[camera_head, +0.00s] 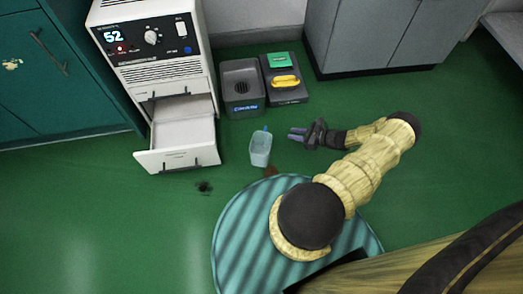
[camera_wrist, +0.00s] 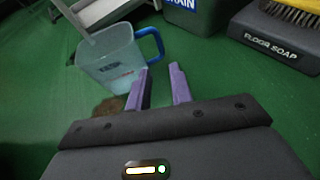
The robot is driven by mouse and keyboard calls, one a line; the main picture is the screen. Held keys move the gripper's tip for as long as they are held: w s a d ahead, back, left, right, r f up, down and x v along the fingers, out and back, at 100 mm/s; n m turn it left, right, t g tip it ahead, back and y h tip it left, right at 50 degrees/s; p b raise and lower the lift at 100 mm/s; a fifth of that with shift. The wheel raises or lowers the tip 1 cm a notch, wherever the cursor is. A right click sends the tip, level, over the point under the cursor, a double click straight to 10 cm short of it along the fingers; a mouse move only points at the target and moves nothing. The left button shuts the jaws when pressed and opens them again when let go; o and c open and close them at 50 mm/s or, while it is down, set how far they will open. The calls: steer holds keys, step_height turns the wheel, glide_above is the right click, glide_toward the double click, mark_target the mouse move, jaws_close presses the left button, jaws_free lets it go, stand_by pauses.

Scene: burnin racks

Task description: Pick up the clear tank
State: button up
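The clear tank (camera_head: 260,149) is a pale, see-through jug with a blue handle, standing on the green floor in front of the grey bins. In the wrist view the tank (camera_wrist: 112,60) is upper left of the fingers, with its blue handle (camera_wrist: 155,42) towards the right. My gripper (camera_head: 293,133) is to the right of the tank in the head view, low over the floor, its fingers pointing left. In the wrist view my gripper (camera_wrist: 158,82) shows two purple fingers apart with nothing between them. The fingers do not appear to touch the tank.
A white cabinet (camera_head: 150,75) has an open lower drawer (camera_head: 180,158) left of the tank. A grey drain bin (camera_head: 243,105) and a floor soap tray (camera_head: 290,97) with a yellow brush (camera_head: 285,82) stand behind. A brown patch (camera_head: 271,171) lies near the tank. Floor on the right is clear.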

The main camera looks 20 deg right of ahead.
steer(key=b+x, duration=0.2)
steer(key=x, duration=0.4)
steer(key=shift+w+a+f+b, duration=0.2)
steer(key=shift+w+a+b, duration=0.05)
steer(key=shift+b, duration=0.1)
steer(key=shift+w+a+f+b, duration=0.25)
steer(key=shift+a+f+b, duration=0.05)
steer(key=shift+b, duration=0.2)
steer(key=b+x, duration=0.3)
steer(key=x, duration=0.1)
steer(key=shift+r, duration=0.1)
steer(key=shift+w+a, duration=0.1)
steer(key=shift+a, duration=0.05)
steer(key=shift+r, duration=0.1)
jaws_close()
